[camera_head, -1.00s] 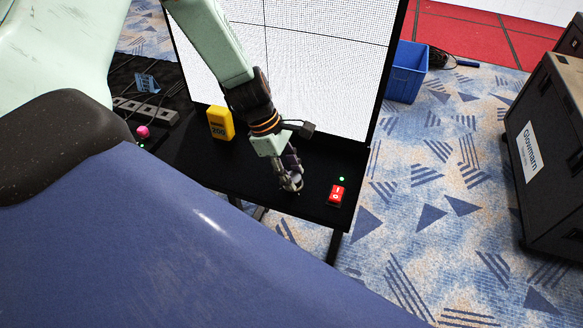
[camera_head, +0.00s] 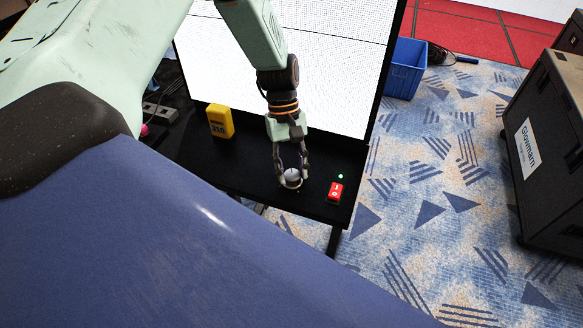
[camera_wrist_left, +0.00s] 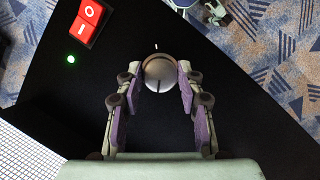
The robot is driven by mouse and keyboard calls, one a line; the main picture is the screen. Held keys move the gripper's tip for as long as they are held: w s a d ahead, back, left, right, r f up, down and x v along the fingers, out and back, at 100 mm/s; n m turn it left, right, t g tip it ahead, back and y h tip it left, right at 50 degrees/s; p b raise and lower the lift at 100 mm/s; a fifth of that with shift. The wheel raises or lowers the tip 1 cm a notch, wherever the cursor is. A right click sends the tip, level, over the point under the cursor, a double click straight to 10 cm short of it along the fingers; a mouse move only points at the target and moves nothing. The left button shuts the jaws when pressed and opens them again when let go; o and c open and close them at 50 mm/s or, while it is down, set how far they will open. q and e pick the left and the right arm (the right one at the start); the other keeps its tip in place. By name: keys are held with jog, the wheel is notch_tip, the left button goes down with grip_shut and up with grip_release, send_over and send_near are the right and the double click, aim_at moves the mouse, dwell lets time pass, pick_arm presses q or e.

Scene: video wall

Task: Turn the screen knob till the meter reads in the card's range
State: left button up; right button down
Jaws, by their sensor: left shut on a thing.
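The silver screen knob (camera_head: 292,175) sits on the black table in front of the screen. In the left wrist view the knob (camera_wrist_left: 160,73) has a dark line on its top and a white mark beyond its rim. My left gripper (camera_head: 291,180) is shut on the knob, with a purple-padded finger on each side; it also shows in the left wrist view (camera_wrist_left: 157,85). The yellow meter (camera_head: 220,122) stands to the left and seems to read 310. I cannot make out the card. My right gripper is not in view.
A red rocker switch (camera_head: 335,192) and a green light (camera_head: 340,176) lie right of the knob. The lit screen (camera_head: 340,70) rises behind. A power strip (camera_head: 158,113) lies at the left. A blue crate (camera_head: 406,68) and a black case (camera_head: 548,150) stand on the carpet.

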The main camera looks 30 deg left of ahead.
pick_arm(q)
jog(key=shift+f+m+g+y, duration=0.1)
jog(key=shift+m+g+y, duration=0.2)
jog(key=shift+m, duration=0.8)
jog(key=o, duration=1.2)
jog(key=shift+w, duration=0.1)
jog(key=shift+r, duration=0.2)
jog(key=v, duration=0.7)
jog(key=shift+r, duration=0.1)
jog(key=shift+w, duration=0.1)
jog(key=shift+c, duration=0.2)
